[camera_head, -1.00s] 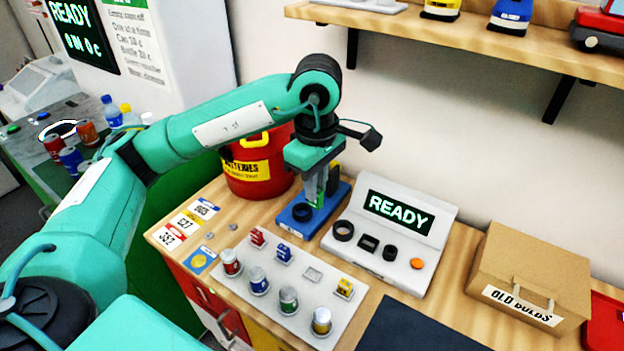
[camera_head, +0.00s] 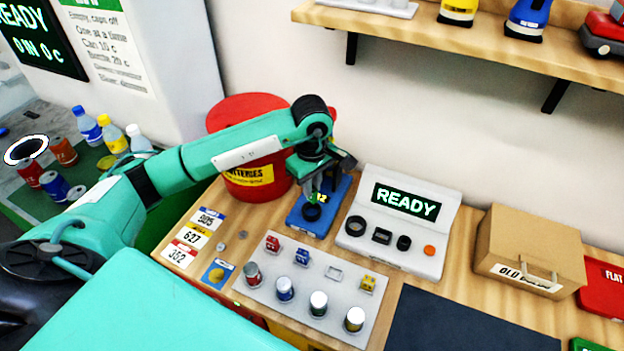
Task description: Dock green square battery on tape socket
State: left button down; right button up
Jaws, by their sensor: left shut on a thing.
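My left gripper (camera_head: 322,184) points down over the back part of a blue stand (camera_head: 309,229). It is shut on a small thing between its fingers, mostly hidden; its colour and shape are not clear. I cannot tell whether the held thing touches the stand. A white tray (camera_head: 272,293) holds red, blue and yellow square batteries and an empty square slot (camera_head: 333,273). No green square battery shows in the tray. My right gripper is out of view.
A white tester (camera_head: 386,252) reading READY stands right of the stand. A red bucket (camera_head: 243,190) labelled batteries stands behind my left arm. A cardboard box (camera_head: 530,250) and dark mat (camera_head: 465,325) lie right. A shelf (camera_head: 440,32) overhangs the back.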

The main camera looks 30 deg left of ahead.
pick_arm(q)
notch_tip(320, 180, down, 4)
jog(key=shift+a+r+b, duration=0.1)
jog(key=shift+r+b, duration=0.05)
jog(key=shift+b, duration=0.55)
jog(key=shift+f, duration=0.4)
jog(key=shift+b, duration=0.5)
dwell(0.4)
jog(key=shift+b, duration=0.4)
